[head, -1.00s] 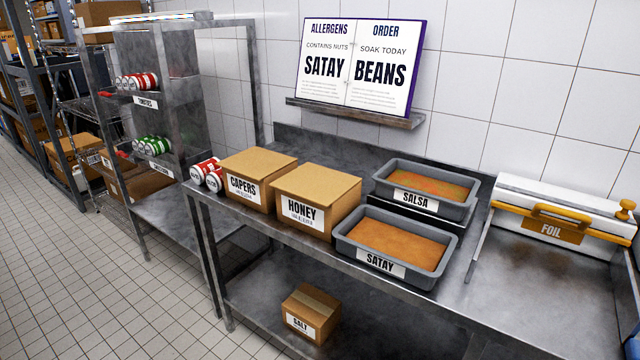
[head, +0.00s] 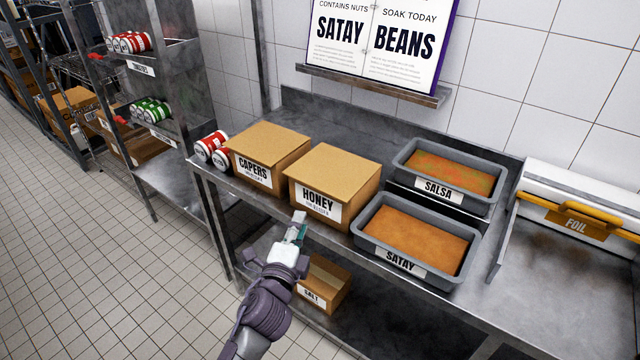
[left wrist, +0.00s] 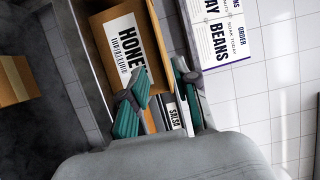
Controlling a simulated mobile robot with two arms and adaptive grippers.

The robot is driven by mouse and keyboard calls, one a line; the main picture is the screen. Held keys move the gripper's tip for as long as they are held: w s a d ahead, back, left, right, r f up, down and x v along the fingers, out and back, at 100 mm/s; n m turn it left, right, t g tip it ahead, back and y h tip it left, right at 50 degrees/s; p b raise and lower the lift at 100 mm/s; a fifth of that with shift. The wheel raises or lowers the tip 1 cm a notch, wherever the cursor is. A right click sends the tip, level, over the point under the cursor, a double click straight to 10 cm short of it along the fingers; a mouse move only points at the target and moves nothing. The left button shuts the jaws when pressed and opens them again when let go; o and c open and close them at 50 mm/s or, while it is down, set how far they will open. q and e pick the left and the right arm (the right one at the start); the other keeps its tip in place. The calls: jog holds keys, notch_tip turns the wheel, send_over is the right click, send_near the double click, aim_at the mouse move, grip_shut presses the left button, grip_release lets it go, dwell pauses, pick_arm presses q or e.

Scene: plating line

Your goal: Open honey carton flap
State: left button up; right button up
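The honey carton (head: 365,200) is a brown box labelled HONEY, standing on the steel counter between the capers carton and the satay pan. Its top flap (head: 335,165) lies flat and shut. My left gripper (head: 299,228) is in front of the counter edge, just below and in front of the HONEY label, apart from the carton. In the left wrist view the honey carton (left wrist: 98,32) shows turned sideways, beyond the fingers. The two teal-padded fingers of the left gripper (left wrist: 160,95) are spread, with nothing held between them. My right gripper is not in view.
The capers carton (head: 290,165) stands close on the left of the honey carton. The satay pan (head: 362,240) and salsa pan (head: 490,207) stand on its right. A salt carton (head: 335,290) sits on the lower shelf, partly behind my left arm. Red cans (head: 212,146) lie at the counter's left end.

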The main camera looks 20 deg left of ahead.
pick_arm(q)
jog(key=w+p, duration=0.1)
jog(key=w, duration=1.1)
jog(key=shift+w+a, duration=0.3)
jog(key=shift+w, duration=0.05)
jog(key=shift+f, duration=0.1)
grip_shut()
